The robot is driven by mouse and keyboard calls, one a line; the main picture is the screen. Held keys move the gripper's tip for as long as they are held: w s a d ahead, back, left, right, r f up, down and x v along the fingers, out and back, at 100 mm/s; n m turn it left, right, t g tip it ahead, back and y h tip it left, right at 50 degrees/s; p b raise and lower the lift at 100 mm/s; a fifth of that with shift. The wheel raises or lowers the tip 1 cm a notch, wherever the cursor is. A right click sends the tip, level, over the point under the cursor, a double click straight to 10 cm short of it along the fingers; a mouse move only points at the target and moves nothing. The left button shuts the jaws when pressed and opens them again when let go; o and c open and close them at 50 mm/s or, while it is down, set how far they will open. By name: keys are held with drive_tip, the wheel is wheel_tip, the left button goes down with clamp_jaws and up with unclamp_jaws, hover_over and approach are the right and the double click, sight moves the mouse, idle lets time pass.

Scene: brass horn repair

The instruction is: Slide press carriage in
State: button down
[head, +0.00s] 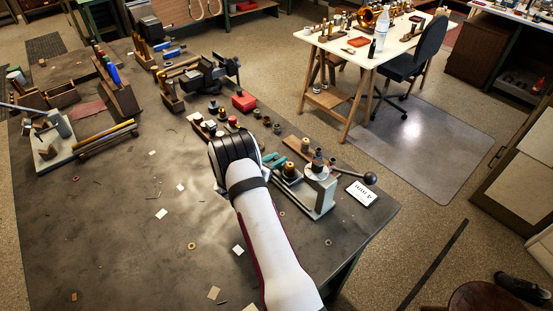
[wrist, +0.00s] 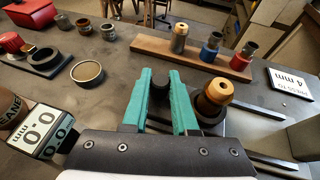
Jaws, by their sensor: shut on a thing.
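My gripper (head: 272,160) is at the press on the front right of the bench. In the wrist view its two green fingers (wrist: 160,95) are closed around a dark knob (wrist: 160,79), the handle of the press carriage. A brass part (wrist: 217,92) stands in a dark holder on the carriage (wrist: 212,112), just right of the fingers. The carriage also shows in the head view (head: 290,178), left of the grey press (head: 320,190). The press has a lever with a black ball (head: 370,178). My arm and fingers hide part of the carriage.
Dark rails (wrist: 268,157) run right toward the press. A wooden block with several coloured plugs (wrist: 190,52) lies behind. A "4 mm" card (head: 361,192) lies beside the press, near the bench edge. A display reading 0.0 (wrist: 38,135) and a brass ring (wrist: 87,72) are on the left.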

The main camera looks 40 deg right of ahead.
idle(0.9)
drive_tip(key=s, duration=1)
drive_tip(key=shift+s, duration=0.3)
drive_tip(key=c, duration=0.7)
unclamp_jaws()
drive_tip(key=shift+a+r, duration=0.15)
drive_tip(key=shift+a, duration=0.2)
drive_tip(key=v, duration=1.5)
drive_tip(key=shift+s, duration=0.1)
